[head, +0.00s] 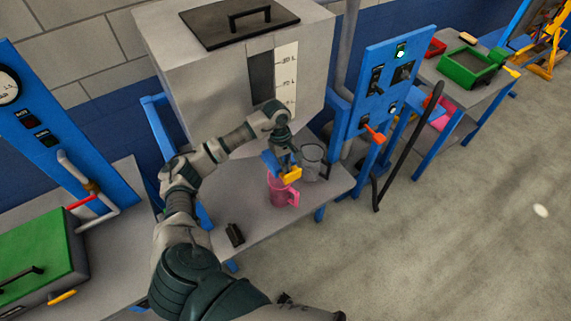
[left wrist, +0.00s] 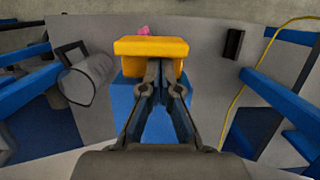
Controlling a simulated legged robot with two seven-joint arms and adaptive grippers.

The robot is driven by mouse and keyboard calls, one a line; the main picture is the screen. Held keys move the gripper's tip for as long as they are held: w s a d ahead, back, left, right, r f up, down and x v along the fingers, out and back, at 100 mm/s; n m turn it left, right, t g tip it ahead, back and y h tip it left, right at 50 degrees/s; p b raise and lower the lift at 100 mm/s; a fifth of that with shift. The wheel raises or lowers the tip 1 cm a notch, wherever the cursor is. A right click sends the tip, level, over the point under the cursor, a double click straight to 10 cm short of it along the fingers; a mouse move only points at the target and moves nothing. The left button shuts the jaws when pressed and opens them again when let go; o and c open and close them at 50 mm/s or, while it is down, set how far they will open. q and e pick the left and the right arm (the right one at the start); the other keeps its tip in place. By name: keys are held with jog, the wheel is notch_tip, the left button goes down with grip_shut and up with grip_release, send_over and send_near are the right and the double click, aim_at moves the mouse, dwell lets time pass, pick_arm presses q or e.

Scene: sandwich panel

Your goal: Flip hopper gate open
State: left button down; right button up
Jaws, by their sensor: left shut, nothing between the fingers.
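The hopper (head: 215,85) is a grey box with a dark lid and a level scale. Under it is a blue gate plate (left wrist: 150,112) with a yellow handle (left wrist: 152,47); the handle also shows in the head view (head: 291,175). My left gripper (head: 287,160) is below the hopper at the gate. In the left wrist view its fingers (left wrist: 162,72) are together and empty, their tips over the blue plate at the yellow handle's edge. I cannot tell whether they touch it.
A pink mug (head: 279,194) stands under the handle on the grey table (head: 232,198), with a grey mug (head: 312,161) beside it. A small black object (head: 235,234) lies near the table's front edge. A blue switch panel (head: 382,85) stands to the right.

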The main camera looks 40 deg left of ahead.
pick_arm(q)
jog(key=d, duration=0.1)
jog(key=s+d+b, duration=0.1)
jog(key=d, duration=0.1)
jog(key=s+d+b, duration=0.1)
jog(key=shift+d, duration=0.35)
jog(key=shift+r, duration=0.1)
